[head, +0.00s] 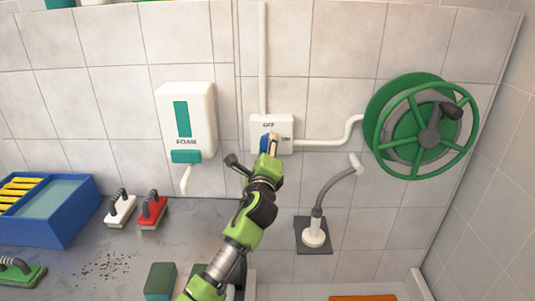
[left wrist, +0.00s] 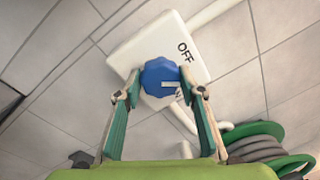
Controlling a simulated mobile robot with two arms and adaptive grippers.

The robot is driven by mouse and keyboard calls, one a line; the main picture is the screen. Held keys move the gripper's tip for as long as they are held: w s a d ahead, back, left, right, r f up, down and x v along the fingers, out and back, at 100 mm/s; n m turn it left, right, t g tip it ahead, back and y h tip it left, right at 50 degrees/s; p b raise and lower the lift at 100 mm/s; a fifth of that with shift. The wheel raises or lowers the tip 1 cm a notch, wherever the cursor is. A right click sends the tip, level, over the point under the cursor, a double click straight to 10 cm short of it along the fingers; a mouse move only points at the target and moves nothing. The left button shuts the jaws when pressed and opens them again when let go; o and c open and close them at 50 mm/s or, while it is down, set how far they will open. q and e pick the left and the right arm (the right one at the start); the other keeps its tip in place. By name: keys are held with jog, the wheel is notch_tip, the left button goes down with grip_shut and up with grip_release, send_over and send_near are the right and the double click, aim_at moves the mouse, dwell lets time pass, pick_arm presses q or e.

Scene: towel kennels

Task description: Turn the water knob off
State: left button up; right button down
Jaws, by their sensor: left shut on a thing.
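The blue water knob (left wrist: 161,78) sits on a white wall box marked "OFF" (left wrist: 190,37) in the left wrist view. In the head view the white box (head: 285,122) is on the tiled wall, and the knob (head: 264,142) is mostly hidden by my gripper. My left gripper (head: 271,145) is shut on the knob. In the left wrist view its two fingers (left wrist: 161,92) stand on either side of the knob. My right gripper is not in view.
A green hose reel (head: 378,112) hangs right of the box. A foam dispenser (head: 199,105) is on the left. A grey hose nozzle (head: 314,236) is below right. The counter (head: 185,215) holds brushes (head: 152,214) and a blue tub (head: 75,228).

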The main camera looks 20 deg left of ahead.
pick_arm(q)
jog(key=shift+f+n+y+b, duration=0.15)
jog(key=shift+n+y+b, duration=0.35)
jog(key=shift+n+b, duration=2.85)
jog(key=shift+n+p, duration=0.75)
jog(key=shift+n, duration=0.2)
jog(key=o, duration=1.1)
jog(key=v, duration=1.2)
jog(key=shift+d, duration=0.1)
